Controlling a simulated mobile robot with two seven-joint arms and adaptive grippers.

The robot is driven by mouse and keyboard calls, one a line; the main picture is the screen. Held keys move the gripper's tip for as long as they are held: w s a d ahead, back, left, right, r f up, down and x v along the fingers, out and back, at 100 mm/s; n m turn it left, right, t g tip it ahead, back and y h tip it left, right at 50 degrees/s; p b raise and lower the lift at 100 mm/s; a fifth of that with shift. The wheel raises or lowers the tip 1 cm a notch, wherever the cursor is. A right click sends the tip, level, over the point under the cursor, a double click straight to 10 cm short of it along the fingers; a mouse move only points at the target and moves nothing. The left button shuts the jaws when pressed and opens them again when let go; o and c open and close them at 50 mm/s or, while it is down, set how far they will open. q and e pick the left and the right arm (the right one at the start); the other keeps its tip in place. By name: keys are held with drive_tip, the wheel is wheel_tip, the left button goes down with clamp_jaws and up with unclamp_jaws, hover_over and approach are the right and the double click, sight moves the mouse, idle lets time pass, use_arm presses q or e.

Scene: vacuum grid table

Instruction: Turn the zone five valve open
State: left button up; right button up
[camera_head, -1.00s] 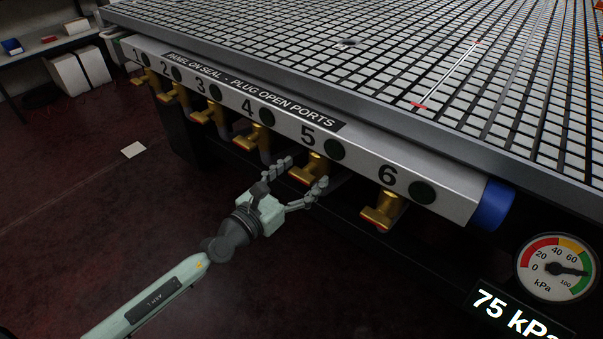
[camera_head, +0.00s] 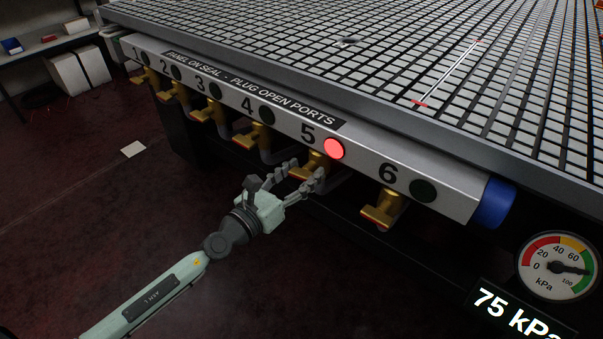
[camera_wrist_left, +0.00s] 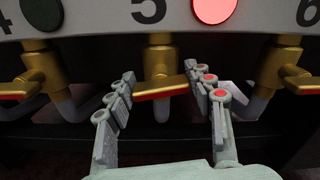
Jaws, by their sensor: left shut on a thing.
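The zone five valve is brass with a red-edged handle and hangs under the "5" label; in the head view its body (camera_head: 318,163) shows just behind my fingers. My left gripper (camera_head: 306,178) is shut on the valve's handle. In the left wrist view the handle (camera_wrist_left: 160,91) lies crosswise between the two fingers of the gripper (camera_wrist_left: 163,88), under the brass stem. The round lamp beside the 5 (camera_head: 334,149) glows red, and it also shows in the left wrist view (camera_wrist_left: 214,8). My right gripper is not in view.
Valve four (camera_head: 259,136) and valve six (camera_head: 382,210) hang close on either side, with dark lamps. Grey pipes run behind the valves. The grid table (camera_head: 440,139) overhangs above. A gauge (camera_head: 557,266) and a "75 kPa" display (camera_head: 517,315) are at lower right.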

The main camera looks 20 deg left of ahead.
use_arm(q)
drive_tip(key=shift+n, duration=1.7)
drive_tip(key=shift+a+n, duration=0.1)
drive_tip(key=shift+n, duration=2.2)
drive_tip(key=n, duration=0.2)
drive_tip(key=shift+n+p, duration=0.4)
drive_tip(key=shift+n, duration=0.4)
drive_tip(key=n+p, duration=0.1)
drive_tip(key=n, duration=0.2)
drive_tip(key=shift+f+n+p, duration=0.15)
drive_tip(key=shift+n+p, duration=0.15)
drive_tip(key=shift+n, duration=0.1)
drive_tip(key=shift+f+n, duration=0.1)
drive_tip(key=shift+n, duration=0.2)
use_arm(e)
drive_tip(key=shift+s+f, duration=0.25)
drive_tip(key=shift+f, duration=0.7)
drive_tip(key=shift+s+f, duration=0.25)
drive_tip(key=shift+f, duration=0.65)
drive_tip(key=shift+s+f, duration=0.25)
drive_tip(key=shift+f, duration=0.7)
